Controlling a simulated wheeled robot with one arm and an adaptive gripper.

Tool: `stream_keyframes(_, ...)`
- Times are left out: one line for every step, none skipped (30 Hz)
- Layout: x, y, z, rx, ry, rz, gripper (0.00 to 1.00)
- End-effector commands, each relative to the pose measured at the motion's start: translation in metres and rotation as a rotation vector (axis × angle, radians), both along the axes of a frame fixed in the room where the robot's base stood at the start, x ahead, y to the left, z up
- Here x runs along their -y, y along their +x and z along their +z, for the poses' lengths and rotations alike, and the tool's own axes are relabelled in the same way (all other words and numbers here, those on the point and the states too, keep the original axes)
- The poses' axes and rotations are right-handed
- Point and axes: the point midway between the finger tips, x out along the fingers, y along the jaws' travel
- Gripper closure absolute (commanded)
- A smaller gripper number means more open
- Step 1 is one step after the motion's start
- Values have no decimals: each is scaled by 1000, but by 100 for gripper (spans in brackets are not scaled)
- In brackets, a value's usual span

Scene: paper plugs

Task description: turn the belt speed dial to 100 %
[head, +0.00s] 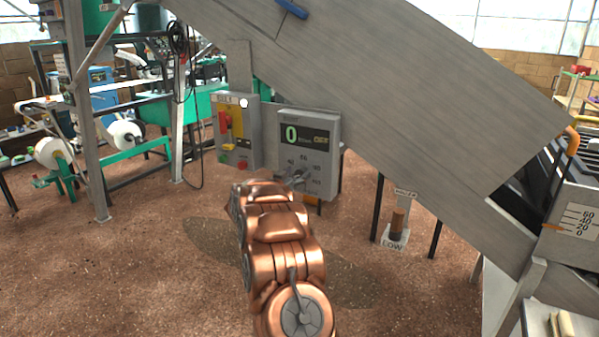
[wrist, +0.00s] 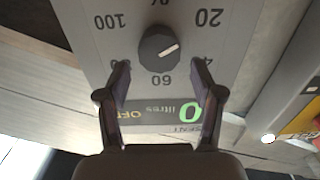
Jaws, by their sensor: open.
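A grey control panel (head: 328,155) stands under the sloping chute and carries a round dark dial (wrist: 158,48). The wrist view shows the panel upside down, with 100, 20 and 60 readable around the dial. The white line on the dial points to the right and slightly up in that view, between the 20 and a partly hidden label. No belt speed wording is readable. My gripper (wrist: 162,78) is open, its fingers either side of the dial's lower part in the picture and apart from it. The head view largely hides the dial.
A second grey box (head: 245,130) with a red and yellow switch stands just left of the panel. The sloping chute (head: 400,90) hangs above. A small post marked LOW (head: 396,225) stands right on the brown floor. A scale (head: 578,222) is at far right.

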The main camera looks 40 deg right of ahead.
Motion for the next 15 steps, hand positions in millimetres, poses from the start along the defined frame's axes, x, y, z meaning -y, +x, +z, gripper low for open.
stream_keyframes(6, 1, -1, -2, 0, -1, 33)
stream_keyframes(8, 2, -1, -1, 1, -1, 33)
stream_keyframes(12, 3, -1, -1, 0, -2, 33)
stream_keyframes(14, 4, 0, 0, -1, -2, 33)
stream_keyframes(16, 4, 0, 1, -1, -2, 33)
stream_keyframes(18, 5, 0, 2, -2, -2, 33)
stream_keyframes(19, 5, 1, 2, -2, -1, 33)
stream_keyframes(20, 6, 1, 2, -2, -1, 33)
stream_keyframes(21, 6, 1, 2, -2, -1, 33)
stream_keyframes(21, 6, 1, 2, -2, -1, 33)
stream_keyframes(22, 6, 0, 1, -2, -1, 33)
stream_keyframes(22, 6, 0, 2, -2, -1, 33)
stream_keyframes(22, 7, 0, 0, -1, 0, 33)
stream_keyframes(22, 7, 0, 0, -1, 0, 33)
stream_keyframes(22, 6, 0, 0, -1, 0, 33)
